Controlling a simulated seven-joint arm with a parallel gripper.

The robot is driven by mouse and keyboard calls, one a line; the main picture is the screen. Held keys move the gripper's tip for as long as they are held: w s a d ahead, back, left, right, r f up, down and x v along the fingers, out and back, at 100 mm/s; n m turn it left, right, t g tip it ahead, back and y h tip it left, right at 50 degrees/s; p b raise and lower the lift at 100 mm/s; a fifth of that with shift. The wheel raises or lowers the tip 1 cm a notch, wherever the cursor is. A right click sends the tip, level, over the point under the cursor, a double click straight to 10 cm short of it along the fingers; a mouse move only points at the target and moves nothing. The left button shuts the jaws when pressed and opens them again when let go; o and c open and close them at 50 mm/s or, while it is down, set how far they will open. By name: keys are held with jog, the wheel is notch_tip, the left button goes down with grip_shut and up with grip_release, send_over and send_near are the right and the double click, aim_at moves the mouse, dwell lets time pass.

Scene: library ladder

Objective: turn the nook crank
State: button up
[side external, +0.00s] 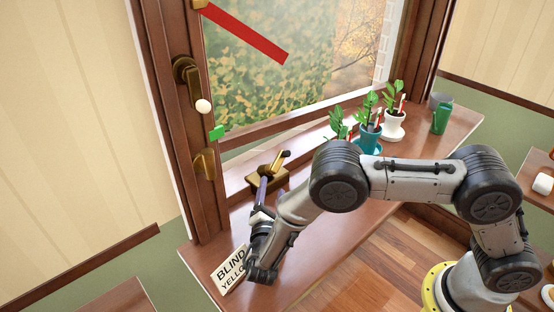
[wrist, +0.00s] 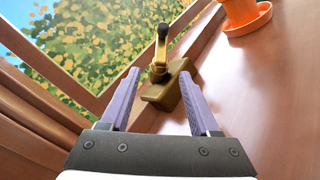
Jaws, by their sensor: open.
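The nook crank is a brass piece with a block base (side external: 280,181) on the wooden sill, just inside the window. Its short arm ends in a dark knob (side external: 286,154). In the wrist view the crank base (wrist: 172,97) lies ahead between the fingers, and the dark-tipped handle (wrist: 162,40) stands up beyond the fingertips. My gripper (wrist: 160,75) is open and empty, with purple fingers spread on either side of the base in that picture. In the side view my gripper (side external: 263,184) is at the crank's near left side; whether it touches cannot be told.
Potted plants, including a teal pot (side external: 368,138) and white pot (side external: 393,125), and a green mug (side external: 440,118) stand along the sill to the right. An orange pot (wrist: 243,14) shows in the wrist view.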

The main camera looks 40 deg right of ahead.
aim_at(276, 165)
jog(key=x, duration=1.3)
jog(key=shift+w+d, duration=0.15)
jog(key=shift+d, duration=0.2)
grip_shut()
